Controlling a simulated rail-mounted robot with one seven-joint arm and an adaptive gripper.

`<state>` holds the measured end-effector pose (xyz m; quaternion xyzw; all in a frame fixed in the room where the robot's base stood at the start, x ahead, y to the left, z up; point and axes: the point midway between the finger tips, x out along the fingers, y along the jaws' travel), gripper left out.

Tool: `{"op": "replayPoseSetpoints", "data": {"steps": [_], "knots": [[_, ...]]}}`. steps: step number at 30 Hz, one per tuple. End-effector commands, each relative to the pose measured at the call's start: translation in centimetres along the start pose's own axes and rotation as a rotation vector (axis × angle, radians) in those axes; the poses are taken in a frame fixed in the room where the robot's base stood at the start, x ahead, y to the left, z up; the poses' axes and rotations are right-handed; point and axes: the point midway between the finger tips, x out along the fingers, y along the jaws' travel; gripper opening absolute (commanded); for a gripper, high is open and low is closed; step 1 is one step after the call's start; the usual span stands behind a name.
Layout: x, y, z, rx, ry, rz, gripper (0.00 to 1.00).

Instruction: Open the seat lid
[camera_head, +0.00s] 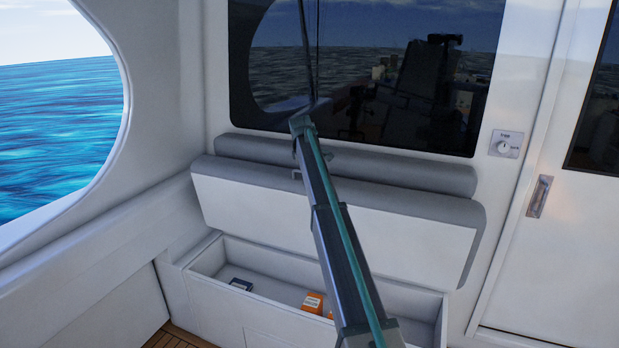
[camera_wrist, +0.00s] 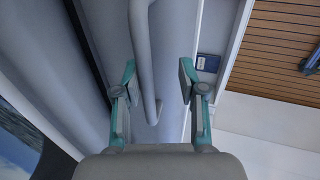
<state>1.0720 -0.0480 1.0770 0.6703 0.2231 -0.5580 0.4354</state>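The seat lid (camera_head: 240,205) is raised and tilted up above the seat box (camera_head: 270,322), with its white face forward and its grey cushion edge on top. The compartment below is exposed. In the wrist view, a grey bar handle (camera_wrist: 144,60) on the grey surface of the lid (camera_wrist: 172,30) runs between my gripper's two teal-and-grey fingers. My gripper (camera_wrist: 157,76) is open, with a gap visible between the handle and each fingertip. In the head view, my arm crosses in front of the lid and hides most of the handle and the gripper's fingers.
Inside the box lie a dark blue item (camera_head: 241,285) and orange boxes (camera_head: 312,302). A grey backrest (camera_head: 400,178) and dark window (camera_head: 360,75) are behind the lid. A white door (camera_head: 545,260) is at right. Slatted floor (camera_wrist: 275,50) shows in the wrist view.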

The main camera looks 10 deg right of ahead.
Motion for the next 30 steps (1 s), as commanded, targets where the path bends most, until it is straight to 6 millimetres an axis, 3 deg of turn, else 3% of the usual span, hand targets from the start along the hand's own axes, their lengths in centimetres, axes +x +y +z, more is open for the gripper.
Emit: {"op": "replayPoseSetpoints", "data": {"steps": [18,30], "knots": [[-10.2,0.0,-0.1,-0.001,0.002,0.001,0.39],[-11.5,0.0,0.0,-0.001,0.002,0.001,0.39]]}}
